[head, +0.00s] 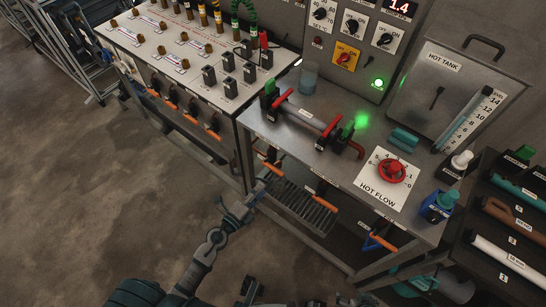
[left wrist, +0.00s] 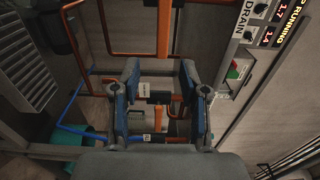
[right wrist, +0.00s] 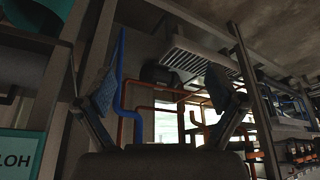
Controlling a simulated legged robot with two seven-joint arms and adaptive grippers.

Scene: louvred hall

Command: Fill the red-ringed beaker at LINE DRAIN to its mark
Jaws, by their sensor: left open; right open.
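A clear bluish beaker (head: 309,82) stands at the back left of the steel bench; I cannot make out a red ring on it. The words LINE DRAIN are not readable in the head view; a panel (left wrist: 243,22) lettered DRAIN shows in the left wrist view. My left gripper (head: 268,180) is beside the bench's front left edge, below its top. It is open and empty in the left wrist view (left wrist: 160,90), facing pipes under the bench. My right gripper is open and empty in the right wrist view (right wrist: 162,92), facing pipes and a grille.
A pipe section (head: 305,116) with green-handled valves lies on the bench. The HOT TANK (head: 440,95) stands behind. A rack of tubes (head: 510,215) is at far right. Open floor (head: 90,180) lies left.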

